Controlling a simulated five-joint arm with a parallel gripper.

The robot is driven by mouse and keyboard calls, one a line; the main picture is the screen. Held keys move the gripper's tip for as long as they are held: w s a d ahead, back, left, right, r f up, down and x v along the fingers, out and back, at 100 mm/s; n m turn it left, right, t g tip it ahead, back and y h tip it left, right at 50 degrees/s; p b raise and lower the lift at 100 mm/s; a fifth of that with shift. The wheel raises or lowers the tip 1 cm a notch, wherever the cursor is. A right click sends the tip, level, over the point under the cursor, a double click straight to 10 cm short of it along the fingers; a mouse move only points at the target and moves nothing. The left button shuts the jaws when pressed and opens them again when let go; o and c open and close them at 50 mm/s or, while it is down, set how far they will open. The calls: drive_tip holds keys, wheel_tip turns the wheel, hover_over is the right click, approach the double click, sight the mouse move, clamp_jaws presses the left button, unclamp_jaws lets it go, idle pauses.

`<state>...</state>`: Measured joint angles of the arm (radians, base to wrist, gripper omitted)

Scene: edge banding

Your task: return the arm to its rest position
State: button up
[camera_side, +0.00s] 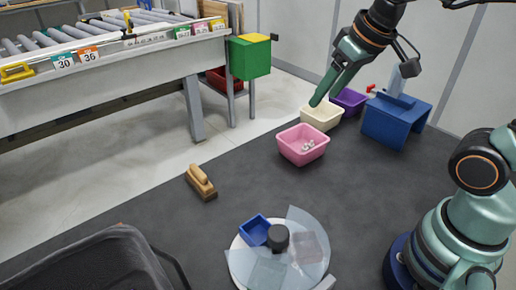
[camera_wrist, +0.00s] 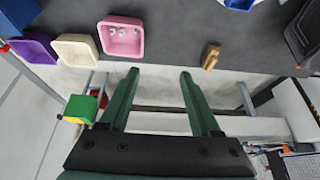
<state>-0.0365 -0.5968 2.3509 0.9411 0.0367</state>
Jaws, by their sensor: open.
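My gripper (camera_side: 328,90) is raised at the upper right of the side view, its green fingers pointing down and to the left. It appears in front of the cream bin (camera_side: 321,117) in that picture. In the wrist view my gripper (camera_wrist: 158,72) shows two green fingers spread apart with nothing between them. The arm rises from its base at the right of the side view, and its upper part runs out of the frame.
On the dark table stand a pink bin (camera_side: 303,146) with small pale pieces, a purple bin (camera_side: 348,101), a blue stand (camera_side: 397,121), a wooden brush (camera_side: 200,182) and a round turntable (camera_side: 240,262) with a blue tray (camera_side: 255,230). A roller conveyor (camera_side: 150,60) is behind. The table's middle is clear.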

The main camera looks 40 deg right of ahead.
drive_tip(key=shift+s+d+f, duration=0.3)
drive_tip(key=shift+s+f, duration=0.15)
drive_tip(key=shift+s, duration=0.15)
drive_tip(key=shift+s+d+f, duration=0.25)
drive_tip(key=shift+s+f, duration=0.15)
drive_tip(key=shift+s, duration=0.2)
